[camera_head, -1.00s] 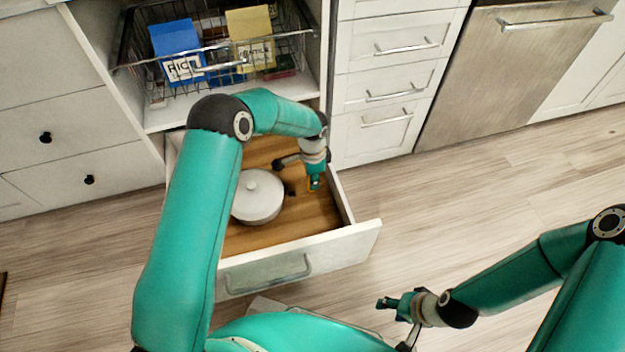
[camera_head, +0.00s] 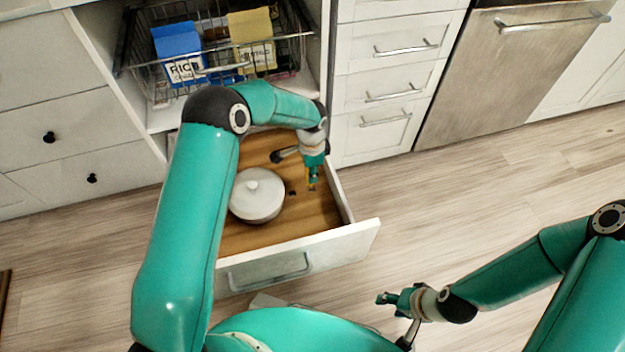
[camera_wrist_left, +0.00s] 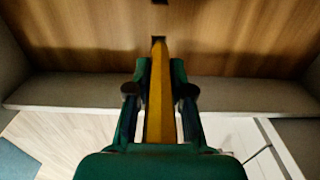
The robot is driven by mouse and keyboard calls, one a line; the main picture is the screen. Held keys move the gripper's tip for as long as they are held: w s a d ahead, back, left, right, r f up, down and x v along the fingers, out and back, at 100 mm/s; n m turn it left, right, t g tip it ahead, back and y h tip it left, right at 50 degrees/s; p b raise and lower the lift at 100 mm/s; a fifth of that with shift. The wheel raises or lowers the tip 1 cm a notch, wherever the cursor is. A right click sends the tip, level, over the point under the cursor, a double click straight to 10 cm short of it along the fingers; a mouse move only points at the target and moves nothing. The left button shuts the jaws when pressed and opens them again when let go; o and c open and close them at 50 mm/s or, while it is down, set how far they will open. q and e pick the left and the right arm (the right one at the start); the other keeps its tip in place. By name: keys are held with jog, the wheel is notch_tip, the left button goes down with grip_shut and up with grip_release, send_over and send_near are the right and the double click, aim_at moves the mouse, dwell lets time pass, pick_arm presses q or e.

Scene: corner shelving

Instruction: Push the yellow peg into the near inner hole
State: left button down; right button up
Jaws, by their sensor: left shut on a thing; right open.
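The yellow peg (camera_wrist_left: 158,95) is held between the fingers of my left gripper (camera_wrist_left: 160,85), which is shut on it. In the head view, my left gripper (camera_head: 313,178) is over the open drawer, right of the white pot, with the peg (camera_head: 311,184) pointing down. In the left wrist view, the peg's tip overlaps the edge of a dark square hole (camera_wrist_left: 158,41) in the wooden floor; I cannot tell whether it has entered. Another hole (camera_wrist_left: 160,2) shows at the top edge. My right gripper (camera_head: 386,300) is open and empty over the room floor.
The white lidded pot (camera_head: 257,196) stands in the drawer (camera_head: 232,236), close to my left gripper. The drawer's front panel (camera_head: 345,245) and side walls surround the work area. A wire basket (camera_head: 140,80) with a blue rice box (camera_head: 180,50) and a yellow box (camera_head: 252,40) is above.

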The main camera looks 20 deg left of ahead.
pick_arm(q)
jog(key=shift+s, duration=0.55)
jog(key=s+a+r+b, duration=0.2)
jog(key=a+r+b, duration=0.1)
jog(key=a+r, duration=0.1)
jog(key=shift+a+r+b, duration=0.25)
jog(key=shift+r+b, duration=0.05)
jog(key=shift+r, duration=0.55)
jog(key=shift+f, duration=0.1)
notch_tip(320, 180, down, 6)
jog(key=b, duration=0.3)
